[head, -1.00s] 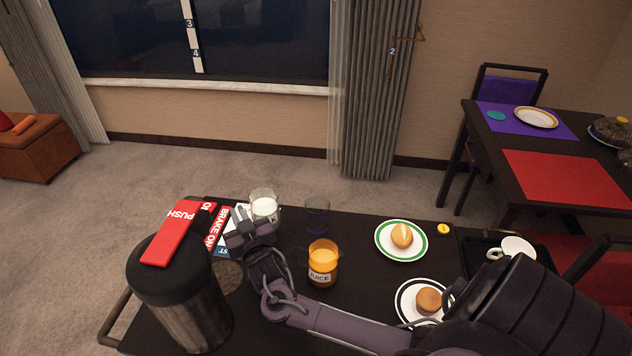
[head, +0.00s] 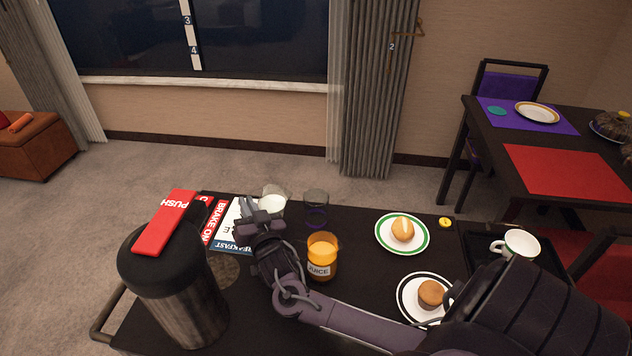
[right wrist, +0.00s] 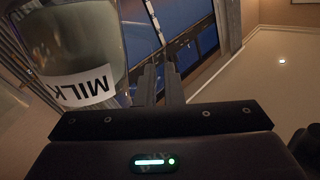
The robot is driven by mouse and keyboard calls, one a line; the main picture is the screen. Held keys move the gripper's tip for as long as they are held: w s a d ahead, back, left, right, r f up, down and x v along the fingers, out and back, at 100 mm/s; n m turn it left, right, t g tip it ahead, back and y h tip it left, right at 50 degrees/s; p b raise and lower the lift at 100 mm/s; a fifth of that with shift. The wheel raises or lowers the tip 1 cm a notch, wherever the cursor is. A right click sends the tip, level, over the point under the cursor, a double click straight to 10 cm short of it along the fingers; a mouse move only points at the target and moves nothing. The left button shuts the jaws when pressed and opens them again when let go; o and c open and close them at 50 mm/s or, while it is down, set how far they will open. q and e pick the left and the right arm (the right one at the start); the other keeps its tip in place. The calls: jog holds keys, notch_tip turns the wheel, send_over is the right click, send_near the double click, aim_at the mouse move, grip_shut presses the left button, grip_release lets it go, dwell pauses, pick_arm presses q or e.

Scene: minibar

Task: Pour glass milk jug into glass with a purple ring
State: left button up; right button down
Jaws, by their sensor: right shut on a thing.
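The glass milk jug (head: 273,201) holds white milk and is in my right gripper (head: 262,208), at the back of the cart. It appears slightly tilted to the right, towards the glass. The jug also shows in the right wrist view (right wrist: 80,45), with its MILK label. There the gripper's fingers (right wrist: 160,80) are close together beside it; the handle itself is hidden. The glass with a purple ring (head: 316,210) stands upright just right of the jug and looks empty. A gap seems to remain between jug and glass. My left gripper is not in view.
A juice jug (head: 322,262) stands in front of the glass, close to my right arm. A large black-topped flask (head: 175,290) is at left, by printed cards (head: 228,228). Plates with a bun (head: 402,232) and a muffin (head: 430,293) are at right.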

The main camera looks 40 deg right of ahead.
aim_at(267, 196)
jog(key=shift+s+d+r+m, duration=0.25)
jog(key=shift+d+r+m, duration=0.25)
jog(key=shift+m, duration=0.05)
jog(key=shift+s+d+r+m, duration=0.2)
jog(key=shift+d+r+m, duration=0.25)
jog(key=shift+r+m, duration=0.1)
jog(key=shift+d+r+p, duration=0.2)
jog(key=shift+r+p, duration=0.2)
jog(key=shift+r, duration=0.05)
jog(key=shift+s+m, duration=0.1)
jog(key=shift+m, duration=0.2)
jog(key=shift+s+d+r+m+h, duration=0.2)
jog(key=shift+d+r+m+h, duration=0.25)
jog(key=shift+r, duration=0.25)
jog(key=shift+d+r+p, duration=0.1)
jog(key=shift+r+p, duration=0.1)
jog(key=shift+p, duration=0.1)
jog(key=shift+s+d+r+m, duration=0.15)
jog(key=shift+d+r+m, duration=0.1)
jog(key=shift+r+m, duration=0.25)
jog(key=shift+s+d+r+m, duration=0.15)
jog(key=shift+d+r+m, duration=0.15)
jog(key=shift+m, duration=0.35)
jog(key=shift+s+d+m+t+h+b, duration=0.2)
jog(key=shift+d+m+t+h+b, duration=0.15)
jog(key=shift+m+b, duration=0.6)
